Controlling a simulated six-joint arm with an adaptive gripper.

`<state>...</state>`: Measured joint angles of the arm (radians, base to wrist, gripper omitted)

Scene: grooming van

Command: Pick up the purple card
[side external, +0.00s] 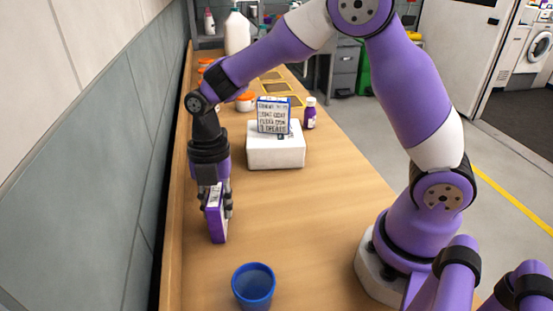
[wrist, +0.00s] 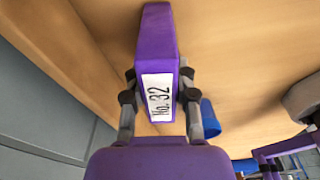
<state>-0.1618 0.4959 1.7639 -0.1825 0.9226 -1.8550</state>
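The purple card (side external: 217,225) is a thick upright slab in the side view, at the left of the wooden table. In the wrist view the purple card (wrist: 157,45) has a white label reading "No. 32". My gripper (side external: 217,200) points down over it; in the wrist view both fingers of my gripper (wrist: 158,100) press against its two sides, around the label. I cannot tell whether the card's lower edge touches the table. The far face of the card is hidden.
A blue cup (side external: 253,286) stands nearer the camera on the table (side external: 330,200). Behind are a white block (side external: 276,155) bearing a printed sign (side external: 273,118), and a purple bottle (side external: 310,115). A wall (side external: 95,170) runs along the left. The table's middle is clear.

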